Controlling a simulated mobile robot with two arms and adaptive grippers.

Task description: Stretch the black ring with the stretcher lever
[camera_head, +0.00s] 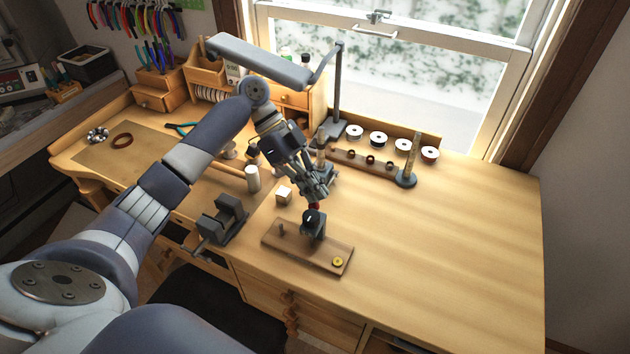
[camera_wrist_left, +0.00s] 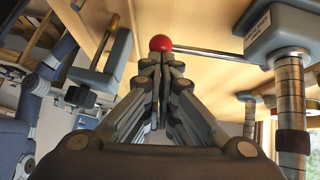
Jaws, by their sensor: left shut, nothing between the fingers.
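The ring stretcher stands behind my left gripper in the head view, mostly hidden. The left wrist view shows its grey body (camera_wrist_left: 282,32) with a label, a stepped mandrel (camera_wrist_left: 290,85) and a thin lever (camera_wrist_left: 215,50) ending in a red ball (camera_wrist_left: 160,43). A black band, which looks like the black ring (camera_wrist_left: 293,141), sits around the mandrel. My left gripper (camera_head: 317,196) is shut and empty. Its fingertips (camera_wrist_left: 160,64) are right at the red ball; I cannot tell whether they touch it. In the head view the ball (camera_head: 314,206) shows just below them.
A wooden board (camera_head: 333,259) with a dark upright fixture (camera_head: 313,223) lies in front of the gripper. A vise (camera_head: 222,218) and a small pale cube (camera_head: 283,195) are to the left. A mandrel stand (camera_head: 406,180) and a ring rack (camera_head: 366,163) stand behind. The bench's right side is clear.

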